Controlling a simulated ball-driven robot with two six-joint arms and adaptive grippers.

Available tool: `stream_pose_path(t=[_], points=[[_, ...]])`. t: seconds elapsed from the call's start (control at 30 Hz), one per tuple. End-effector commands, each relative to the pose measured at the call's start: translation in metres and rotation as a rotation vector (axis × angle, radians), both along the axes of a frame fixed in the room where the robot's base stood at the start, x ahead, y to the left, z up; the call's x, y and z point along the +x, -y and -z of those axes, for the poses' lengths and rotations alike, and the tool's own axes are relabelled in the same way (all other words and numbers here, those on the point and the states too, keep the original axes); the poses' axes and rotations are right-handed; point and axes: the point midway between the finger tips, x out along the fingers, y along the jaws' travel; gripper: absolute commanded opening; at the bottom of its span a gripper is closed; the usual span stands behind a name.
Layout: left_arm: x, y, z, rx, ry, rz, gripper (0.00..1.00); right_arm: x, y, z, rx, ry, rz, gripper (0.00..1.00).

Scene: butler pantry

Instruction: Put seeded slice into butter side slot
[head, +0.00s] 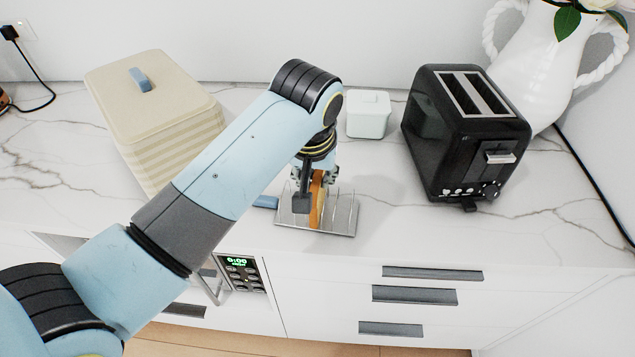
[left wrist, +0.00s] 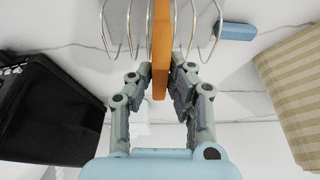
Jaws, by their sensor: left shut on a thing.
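The slice (head: 316,205) is an orange-brown piece seen nearly edge-on. My left gripper (head: 311,188) is shut on it from above, and the slice stands upright between the fingers. In the left wrist view the slice (left wrist: 160,45) runs up from the fingertips (left wrist: 165,80) among the wire loops of the metal rack (left wrist: 128,25). The rack (head: 343,216) stands on the counter below the gripper. Whether the slice touches the rack's base is hidden. A small blue block-like thing (head: 265,202) lies just left of the rack. My right gripper is not in view.
A black two-slot toaster (head: 420,125) stands to the right, with a white vase (head: 545,60) behind it. A small white lidded dish (head: 368,118) is behind the rack. A cream ribbed bread box (head: 150,100) stands left. The marble counter is clear between rack and toaster.

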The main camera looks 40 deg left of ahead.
Motion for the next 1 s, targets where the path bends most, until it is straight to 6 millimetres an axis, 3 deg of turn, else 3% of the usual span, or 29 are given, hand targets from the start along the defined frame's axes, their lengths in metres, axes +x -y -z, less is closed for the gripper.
stream_pose_path(t=[0.3,1.0], points=[[0.000,0.000,-0.034,0.000,0.002,0.000,0.00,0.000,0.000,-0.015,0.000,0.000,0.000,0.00],[0.001,0.000,-0.109,0.000,0.003,-0.001,0.00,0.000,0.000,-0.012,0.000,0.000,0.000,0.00]])
